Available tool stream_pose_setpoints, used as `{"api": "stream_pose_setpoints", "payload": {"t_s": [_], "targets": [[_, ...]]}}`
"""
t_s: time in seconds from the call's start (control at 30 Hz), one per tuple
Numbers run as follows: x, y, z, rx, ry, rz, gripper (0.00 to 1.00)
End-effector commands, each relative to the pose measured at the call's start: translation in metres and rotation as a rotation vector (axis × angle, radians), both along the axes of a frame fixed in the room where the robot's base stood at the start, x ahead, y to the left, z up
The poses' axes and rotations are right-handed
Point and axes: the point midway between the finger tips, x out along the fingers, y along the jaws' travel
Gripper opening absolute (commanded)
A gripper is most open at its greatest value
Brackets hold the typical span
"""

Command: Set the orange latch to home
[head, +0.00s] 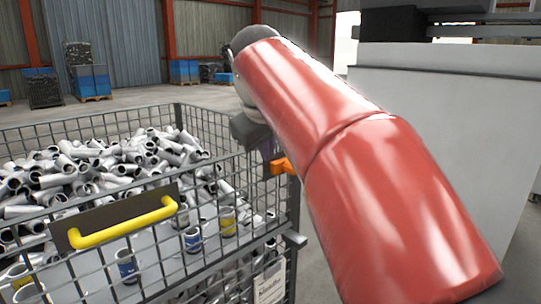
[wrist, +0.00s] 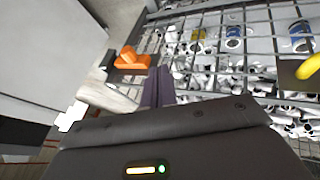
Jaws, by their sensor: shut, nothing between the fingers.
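The orange latch (head: 282,166) sits at the right corner of the wire crate (head: 180,107), partly hidden by my red arm in the head view. In the wrist view the latch (wrist: 132,60) lies just left of my gripper's fingertips, with a small visible gap. My gripper (wrist: 158,72) is shut and empty, its dark fingers together and pointing at the crate's edge. In the head view my gripper (head: 268,148) is mostly hidden behind my arm, close to the latch.
The crate holds many white and grey cylindrical parts (head: 150,150). A yellow handle (head: 122,224) is on its front side. A large white machine (head: 440,120) stands at the right. Stacked blue boxes (head: 90,80) stand far back on open floor.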

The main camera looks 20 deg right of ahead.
Motion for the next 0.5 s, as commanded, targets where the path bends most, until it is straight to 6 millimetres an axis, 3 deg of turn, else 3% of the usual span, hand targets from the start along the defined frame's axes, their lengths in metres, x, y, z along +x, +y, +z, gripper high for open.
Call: {"api": "stream_pose_setpoints", "payload": {"t_s": [0.17,0.5], "targets": [[0.0092,-0.0067,0.0108,-0.022,0.001,0.001,0.0],[0.0098,-0.0071,0.0113,-0.023,0.001,0.002,0.0]]}}
